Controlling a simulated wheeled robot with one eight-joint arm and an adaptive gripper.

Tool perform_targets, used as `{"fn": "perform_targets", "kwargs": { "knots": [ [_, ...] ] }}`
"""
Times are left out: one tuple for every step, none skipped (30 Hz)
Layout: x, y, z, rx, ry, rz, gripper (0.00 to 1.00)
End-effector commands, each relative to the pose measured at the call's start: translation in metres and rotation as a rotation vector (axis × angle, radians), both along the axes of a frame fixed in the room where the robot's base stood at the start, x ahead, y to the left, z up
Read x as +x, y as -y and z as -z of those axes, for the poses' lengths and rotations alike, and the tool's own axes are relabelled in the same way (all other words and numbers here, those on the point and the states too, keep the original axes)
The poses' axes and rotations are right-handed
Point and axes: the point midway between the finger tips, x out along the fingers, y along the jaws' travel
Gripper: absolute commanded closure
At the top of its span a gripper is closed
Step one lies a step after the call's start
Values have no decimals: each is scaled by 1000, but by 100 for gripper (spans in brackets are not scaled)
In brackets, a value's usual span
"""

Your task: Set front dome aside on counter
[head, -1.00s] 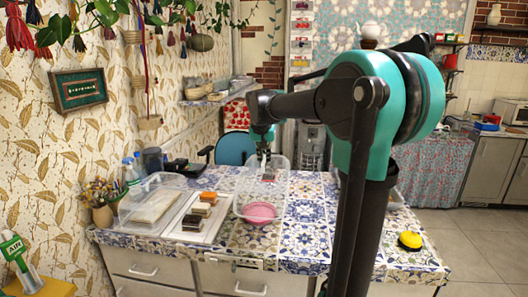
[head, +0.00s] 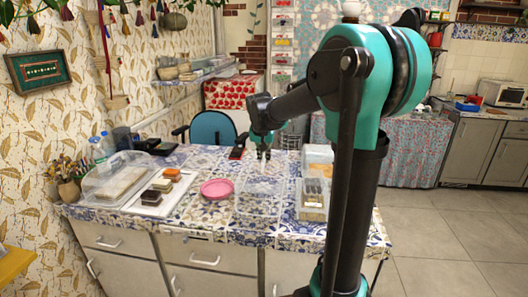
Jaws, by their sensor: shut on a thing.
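The front dome (head: 259,197) is a clear, see-through cover at the middle of the tiled counter, right of the pink bowl. Its outline is faint. I cannot tell whether its rim touches the counter. My gripper (head: 264,152) is above it, pointing down, shut on the top of the dome; the fingers are small and partly lost against the background. A white tray (head: 143,206) with several small brown, dark and orange blocks lies uncovered on the left.
A pink bowl (head: 217,189) sits between tray and dome. A clear container with dark pieces (head: 313,196) stands close to the dome's right, with another box (head: 318,160) behind. Bottles and a brush pot (head: 68,188) are at far left. A blue chair (head: 213,131) stands behind.

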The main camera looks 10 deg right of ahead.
Motion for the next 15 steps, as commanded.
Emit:
{"fn": "perform_targets", "kwargs": {
  "knots": [
    [0, 0, 7, 0, 0, 0, 100],
    [0, 0, 11, 0, 0, 0, 100],
    [1, 0, 17, 0, 0, 0, 100],
    [1, 0, 21, 0, 0, 0, 100],
    [1, 0, 25, 0, 0, 0, 100],
    [0, 0, 30, 0, 0, 0, 100],
    [0, 0, 33, 0, 0, 0, 100],
    [0, 0, 37, 0, 0, 0, 100],
    [0, 0, 41, 0, 0, 0, 100],
    [0, 0, 44, 0, 0, 0, 100],
    [1, 0, 47, 0, 0, 0, 100],
    [1, 0, 50, 0, 0, 0, 100],
    [0, 0, 52, 0, 0, 0, 100],
    [0, 0, 54, 0, 0, 0, 100],
    [0, 0, 56, 0, 0, 0, 100]
  ]
}}
